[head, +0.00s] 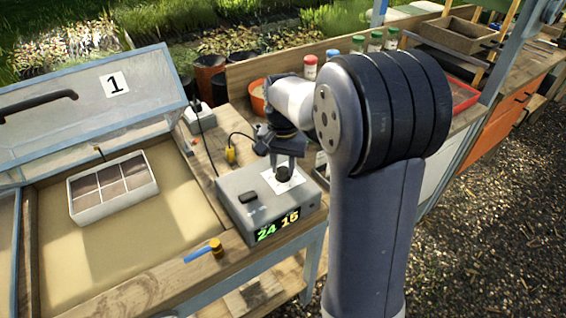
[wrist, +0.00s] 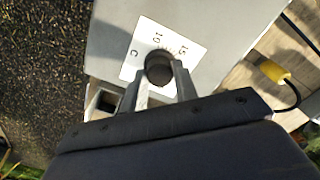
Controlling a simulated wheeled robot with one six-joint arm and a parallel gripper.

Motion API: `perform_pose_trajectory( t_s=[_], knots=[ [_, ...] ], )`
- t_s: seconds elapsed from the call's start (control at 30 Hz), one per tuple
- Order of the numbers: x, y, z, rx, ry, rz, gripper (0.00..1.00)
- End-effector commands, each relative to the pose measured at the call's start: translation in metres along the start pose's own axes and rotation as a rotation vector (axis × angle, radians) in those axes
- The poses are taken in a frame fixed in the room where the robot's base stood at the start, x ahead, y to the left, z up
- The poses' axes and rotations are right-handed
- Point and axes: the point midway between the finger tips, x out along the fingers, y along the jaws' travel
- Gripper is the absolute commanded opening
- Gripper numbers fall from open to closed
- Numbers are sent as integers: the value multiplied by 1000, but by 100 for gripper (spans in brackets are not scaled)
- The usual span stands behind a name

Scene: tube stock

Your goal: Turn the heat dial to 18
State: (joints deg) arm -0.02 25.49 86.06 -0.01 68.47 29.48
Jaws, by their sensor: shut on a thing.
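The heat controller is a grey box (head: 245,203) on the wooden bench. Its front display (head: 277,227) reads 24 in green and 15 in yellow. The dark round heat dial (head: 284,173) sits on a white scale card on the box top. The dial's pointer is hidden or too small to tell.
A black switch (head: 248,197) is on the box top. An open cold frame with lid marked 1 (head: 115,84) holds a white divided tray (head: 82,213) at left. A blue-handled tool (head: 203,250) lies in front. A yellow plug (head: 231,155) and cable are behind.

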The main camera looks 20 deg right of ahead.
Motion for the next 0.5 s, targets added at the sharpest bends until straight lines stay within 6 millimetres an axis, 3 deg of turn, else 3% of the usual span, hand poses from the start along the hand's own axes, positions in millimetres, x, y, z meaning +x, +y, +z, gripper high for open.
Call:
perform_pose_trajectory(
  t_s=[0.5],
  knots=[
    [-2, 0, 0, -485, 0, 0, 5]
  ],
)
